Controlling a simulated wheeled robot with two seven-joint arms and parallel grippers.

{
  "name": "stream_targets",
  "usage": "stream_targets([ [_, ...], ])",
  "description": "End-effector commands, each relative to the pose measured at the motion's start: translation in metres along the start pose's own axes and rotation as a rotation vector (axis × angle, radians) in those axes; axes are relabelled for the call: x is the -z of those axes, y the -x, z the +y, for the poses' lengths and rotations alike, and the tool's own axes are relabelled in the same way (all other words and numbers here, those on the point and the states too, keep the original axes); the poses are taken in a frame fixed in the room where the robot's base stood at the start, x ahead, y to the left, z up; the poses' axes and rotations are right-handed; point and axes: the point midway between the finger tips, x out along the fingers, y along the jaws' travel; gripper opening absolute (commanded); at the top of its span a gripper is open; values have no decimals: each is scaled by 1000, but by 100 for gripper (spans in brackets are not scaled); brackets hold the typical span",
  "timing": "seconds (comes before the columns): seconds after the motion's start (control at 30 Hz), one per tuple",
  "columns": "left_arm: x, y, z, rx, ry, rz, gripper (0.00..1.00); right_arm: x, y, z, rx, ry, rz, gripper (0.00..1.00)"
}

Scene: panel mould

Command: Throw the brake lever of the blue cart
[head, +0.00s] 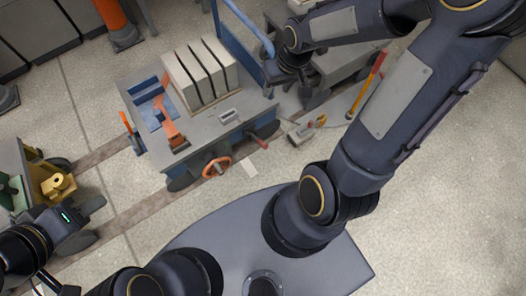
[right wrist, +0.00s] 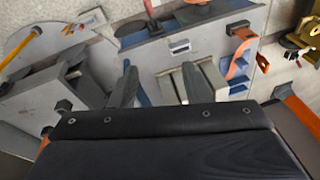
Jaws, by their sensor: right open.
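The cart (head: 205,130) has a grey top and blue parts and stands in the middle of the head view. A short red-tipped lever (head: 258,141) sticks out at its near right side, and an orange lever (head: 129,125) stands at its left end. I cannot tell which is the brake lever. My right gripper (head: 285,82) is over the cart's right end, near the blue rail (head: 248,27). In the right wrist view its two fingers (right wrist: 157,86) are apart and empty above the cart (right wrist: 205,42). My left gripper (head: 93,222) is at the lower left, fingers apart, away from the cart.
Pale slabs (head: 200,72), a blue rack (head: 152,100) and an orange-handled tool (head: 170,128) are on the cart. An orange handwheel (head: 216,167) is on its near side. A grey table (head: 345,65) stands right of it. A yellow fixture (head: 58,183) is at left.

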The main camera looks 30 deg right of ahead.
Motion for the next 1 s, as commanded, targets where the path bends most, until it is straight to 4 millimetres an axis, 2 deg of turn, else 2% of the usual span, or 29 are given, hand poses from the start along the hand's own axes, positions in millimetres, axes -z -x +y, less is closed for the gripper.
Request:
stream_targets([
  [0.03,-17,-33,-15,0,0,0,36,-4,-69,12,-6,10,-47,43],
  [0.1,-26,-52,-24,0,0,0,36,-4,-129,22,-11,27,-86,43],
  [0.2,-38,-75,-34,0,0,0,36,-10,-204,31,-7,52,-132,43],
  [0.3,-46,-90,-41,0,0,0,36,-19,-260,36,4,69,-165,43],
  [0.43,-50,-100,-46,0,0,0,36,-29,-301,38,17,84,-189,43],
  [1.0,-62,-122,-56,0,0,1,36,-46,-380,36,23,89,-197,43],
])
